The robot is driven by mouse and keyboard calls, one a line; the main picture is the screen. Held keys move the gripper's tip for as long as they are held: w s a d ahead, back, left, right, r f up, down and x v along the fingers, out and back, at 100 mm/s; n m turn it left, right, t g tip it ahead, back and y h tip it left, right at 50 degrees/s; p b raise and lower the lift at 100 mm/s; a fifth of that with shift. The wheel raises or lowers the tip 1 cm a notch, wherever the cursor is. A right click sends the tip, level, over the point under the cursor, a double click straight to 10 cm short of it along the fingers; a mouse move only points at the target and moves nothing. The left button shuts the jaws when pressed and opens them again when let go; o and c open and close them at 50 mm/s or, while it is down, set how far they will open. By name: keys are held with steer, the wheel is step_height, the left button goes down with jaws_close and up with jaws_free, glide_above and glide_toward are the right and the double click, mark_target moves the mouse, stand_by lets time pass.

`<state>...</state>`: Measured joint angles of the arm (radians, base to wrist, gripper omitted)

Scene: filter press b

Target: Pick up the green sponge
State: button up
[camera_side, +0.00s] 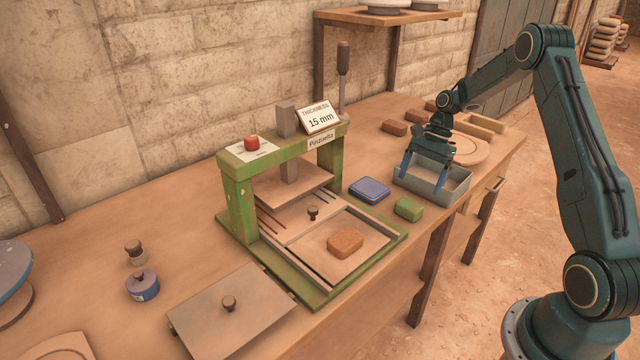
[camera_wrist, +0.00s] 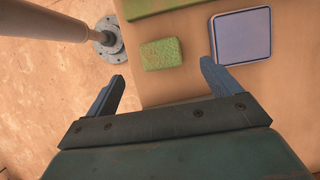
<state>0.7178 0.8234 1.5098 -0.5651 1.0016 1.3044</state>
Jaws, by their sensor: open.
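The green sponge (camera_side: 408,209) is a small block lying flat on the workbench near its front edge, between the press and a grey-blue tray. In the wrist view the green sponge (camera_wrist: 161,54) lies ahead of my fingertips, roughly between their lines. My gripper (camera_side: 423,172) is open, with its two blue fingers spread over the grey-blue tray, to the right of the sponge. In the wrist view my gripper (camera_wrist: 160,85) shows both fingers apart with nothing between them.
The grey-blue tray (camera_side: 459,192) stands right of the sponge. A blue-lidded flat box (camera_side: 369,189) lies left of it, also in the wrist view (camera_wrist: 242,36). The green press (camera_side: 238,205) holds a brown block (camera_side: 345,243). The bench's front edge is close to the sponge.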

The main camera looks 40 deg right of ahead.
mark_target(410, 203)
steer(key=shift+x, duration=1.55)
steer(key=shift+f, duration=0.1)
steer(key=shift+x, duration=2.5)
steer(key=shift+c, duration=0.4)
steer(key=c, duration=1)
